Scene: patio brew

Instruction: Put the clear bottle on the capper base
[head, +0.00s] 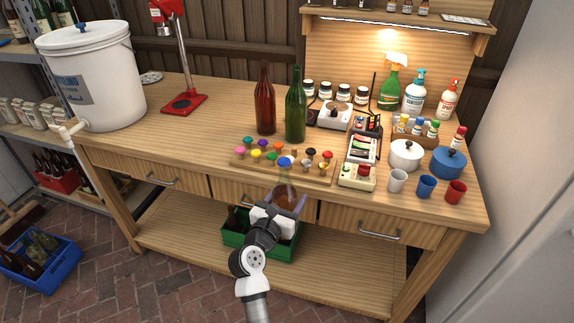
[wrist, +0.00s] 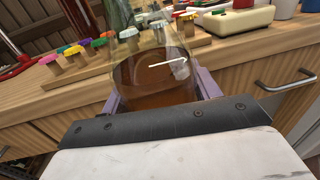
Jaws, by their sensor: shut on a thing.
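My gripper (head: 285,202) is shut on the clear bottle (wrist: 150,78), which holds brown liquid. The bottle is in front of the bench's front edge, by the drawers. In the head view the bottle (head: 285,191) is partly hidden by my gripper. In the wrist view purple fingers (wrist: 158,95) stand on both sides of it. The capper is a red stand with a flat red base (head: 184,103) and a dark pad, at the back left of the bench. Nothing stands on the base.
A brown bottle (head: 265,105) and a green bottle (head: 296,112) stand mid-bench. A board of colored stoppers (head: 243,163) lies near the front edge. A white bucket (head: 95,75) is left of the capper. The bench front left of the board is clear.

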